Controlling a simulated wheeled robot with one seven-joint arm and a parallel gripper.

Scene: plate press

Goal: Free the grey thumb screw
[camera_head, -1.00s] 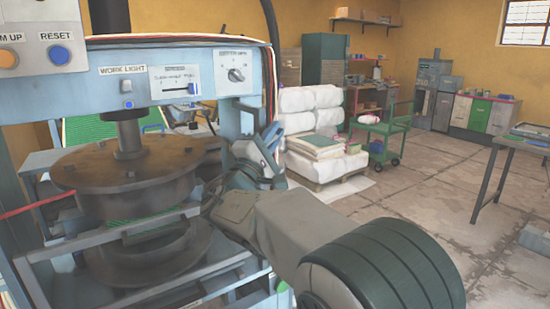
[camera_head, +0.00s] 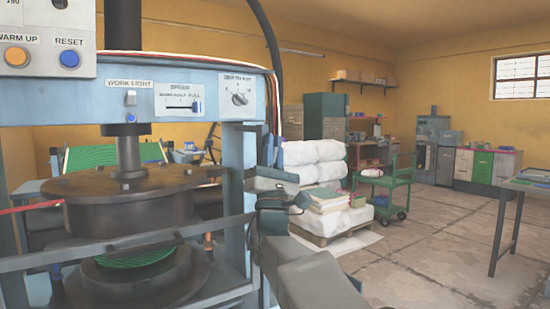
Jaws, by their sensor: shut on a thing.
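My gripper (camera_head: 270,184) is at the right side of the press frame, beside the light blue right post (camera_head: 236,170). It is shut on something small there. The grey thumb screw does not show clearly; my gripper and wrist cover that spot, and I take it to be between the jaws. The press has a round dark upper plate (camera_head: 130,190) on a vertical shaft (camera_head: 127,145). Below it a green ribbed disc (camera_head: 133,256) lies on the dark round lower plate (camera_head: 130,284).
A metal guard bar (camera_head: 110,247) crosses the press front. The panel above carries a work light switch (camera_head: 131,98), a slider (camera_head: 197,107) and a dial (camera_head: 239,98). White sacks (camera_head: 315,152) and a green cart (camera_head: 388,190) stand behind. The floor (camera_head: 430,255) at right is open.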

